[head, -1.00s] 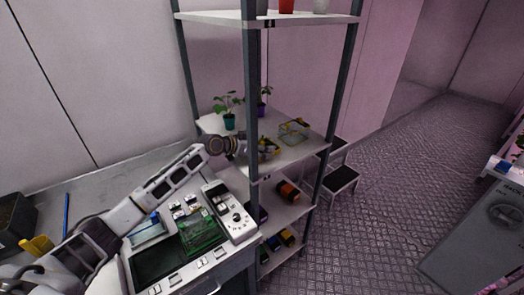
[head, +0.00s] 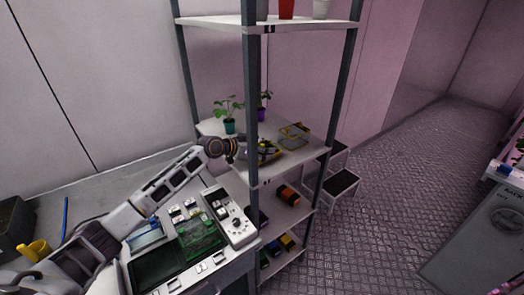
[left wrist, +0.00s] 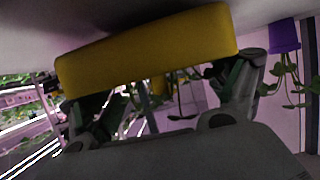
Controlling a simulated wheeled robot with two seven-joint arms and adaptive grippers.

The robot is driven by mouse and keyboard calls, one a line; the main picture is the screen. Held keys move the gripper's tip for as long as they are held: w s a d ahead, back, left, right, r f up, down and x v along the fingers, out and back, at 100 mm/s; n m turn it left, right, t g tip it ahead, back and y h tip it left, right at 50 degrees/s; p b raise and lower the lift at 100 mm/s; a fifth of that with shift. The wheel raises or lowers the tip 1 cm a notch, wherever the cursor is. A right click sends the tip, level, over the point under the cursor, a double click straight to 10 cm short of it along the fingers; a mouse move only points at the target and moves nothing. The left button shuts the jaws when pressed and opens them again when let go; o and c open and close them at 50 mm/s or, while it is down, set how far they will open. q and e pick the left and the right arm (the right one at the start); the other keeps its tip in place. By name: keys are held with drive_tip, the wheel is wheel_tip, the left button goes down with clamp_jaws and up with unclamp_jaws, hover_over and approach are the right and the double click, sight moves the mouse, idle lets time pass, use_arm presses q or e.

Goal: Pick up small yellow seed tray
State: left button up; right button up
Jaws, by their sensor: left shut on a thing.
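The small yellow seed tray (head: 269,155) is on the rack's middle shelf, near the front post, which partly hides the scene there. My left gripper (head: 243,150) reaches in from the left and is shut on the tray. In the left wrist view the yellow tray (left wrist: 150,50) spans between the two fingers of my left gripper (left wrist: 160,98), close to the pale shelf surface. This view looks upside down. I cannot tell whether the tray still touches the shelf. My right gripper is out of view.
On the same shelf (head: 205,125) stand a teal plant pot (head: 229,127), a purple pot (head: 261,114) and a wire-like yellow-grey frame (head: 294,133). Rack posts (head: 251,100) stand close to my arm. A bench with a control panel (head: 229,217) lies below it.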

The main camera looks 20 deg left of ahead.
sight(262, 144)
use_arm(q)
wheel_tip(262, 144, up, 9)
drive_tip(key=shift+r+b, duration=0.15)
drive_tip(key=shift+b, duration=0.45)
idle(0.7)
